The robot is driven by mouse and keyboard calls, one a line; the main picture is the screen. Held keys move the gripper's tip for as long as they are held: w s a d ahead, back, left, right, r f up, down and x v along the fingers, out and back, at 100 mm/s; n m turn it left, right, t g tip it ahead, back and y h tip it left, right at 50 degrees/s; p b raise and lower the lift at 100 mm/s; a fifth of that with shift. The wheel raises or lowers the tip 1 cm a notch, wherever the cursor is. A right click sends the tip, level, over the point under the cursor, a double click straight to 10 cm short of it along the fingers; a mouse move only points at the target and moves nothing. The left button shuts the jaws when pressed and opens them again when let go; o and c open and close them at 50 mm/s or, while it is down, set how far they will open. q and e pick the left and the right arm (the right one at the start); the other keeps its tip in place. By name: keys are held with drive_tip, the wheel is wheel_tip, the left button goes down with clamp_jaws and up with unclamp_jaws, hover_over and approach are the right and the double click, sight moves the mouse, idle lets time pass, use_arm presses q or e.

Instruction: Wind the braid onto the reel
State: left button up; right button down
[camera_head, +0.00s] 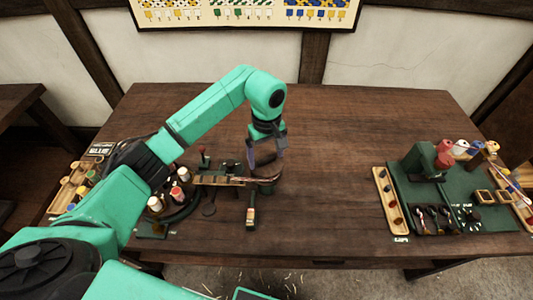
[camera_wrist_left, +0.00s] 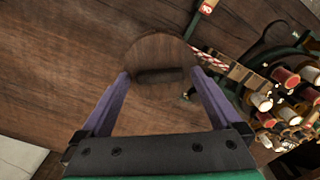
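My left gripper (camera_head: 265,160) hangs over the right end of the left work station, pointing down. In the left wrist view its purple fingers (camera_wrist_left: 160,76) are spread wide, with nothing gripped. Between and just beyond the fingertips is a round brown wooden disc (camera_wrist_left: 158,47) with a dark raised bar across it, which looks like the reel. I cannot tell whether the fingers touch it. The red-and-white braid (camera_wrist_left: 208,60) runs from beside the disc along a wooden strip. In the head view the braid (camera_head: 268,180) curves below the gripper. My right gripper is out of view.
Several thread bobbins (camera_head: 176,194) stand on the left station, with a tagged strip (camera_head: 250,217) in front. A green mat (camera_head: 455,192) with spools and tools fills the table's right end. The middle and back of the table (camera_head: 340,140) are clear.

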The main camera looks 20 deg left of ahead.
use_arm(q)
drive_tip(key=c, duration=1.1)
drive_tip(key=shift+o, duration=0.2)
